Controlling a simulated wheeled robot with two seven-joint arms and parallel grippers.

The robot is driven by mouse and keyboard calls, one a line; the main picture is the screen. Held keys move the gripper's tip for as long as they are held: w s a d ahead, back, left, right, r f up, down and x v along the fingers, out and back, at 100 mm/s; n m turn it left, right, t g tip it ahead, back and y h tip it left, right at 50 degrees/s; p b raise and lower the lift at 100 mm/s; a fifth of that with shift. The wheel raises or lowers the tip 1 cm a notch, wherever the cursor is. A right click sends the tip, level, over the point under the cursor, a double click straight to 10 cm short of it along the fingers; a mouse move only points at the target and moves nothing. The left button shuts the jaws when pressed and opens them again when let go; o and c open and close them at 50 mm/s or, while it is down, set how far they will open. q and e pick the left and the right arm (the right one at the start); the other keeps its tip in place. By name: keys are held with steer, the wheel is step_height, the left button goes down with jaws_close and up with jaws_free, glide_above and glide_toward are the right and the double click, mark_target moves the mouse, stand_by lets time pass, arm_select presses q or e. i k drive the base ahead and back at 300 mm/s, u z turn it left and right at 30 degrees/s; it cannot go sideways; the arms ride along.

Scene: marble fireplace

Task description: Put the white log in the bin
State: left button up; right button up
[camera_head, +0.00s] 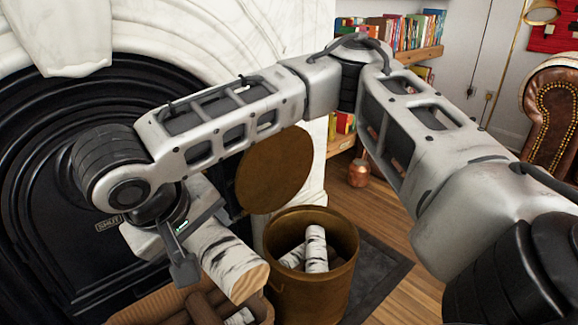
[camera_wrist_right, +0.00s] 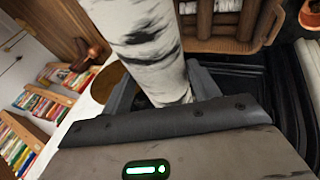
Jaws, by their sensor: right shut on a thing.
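A white birch log (camera_head: 226,262) with dark bark marks and a pale cut end is in my right gripper (camera_head: 178,248). The gripper is shut on it and holds it above a wicker basket, left of the bin. The log also fills the middle of the right wrist view (camera_wrist_right: 148,45), between the fingers. The brass bin (camera_head: 310,297) stands open to the right of the held log, with white birch logs (camera_head: 316,248) inside it. My left gripper does not show.
The wicker basket (camera_head: 265,312) holds brown logs and stands at the bottom, in front of the black fireplace (camera_head: 45,200). A round brass lid or disc (camera_head: 275,170) is behind the bin. A bookshelf (camera_head: 420,53) and a leather armchair (camera_head: 552,105) are further back.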

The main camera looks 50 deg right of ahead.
mark_target(303, 263)
steer(key=z, duration=2.55)
steer(key=i, duration=0.8)
steer(key=u, duration=2.2)
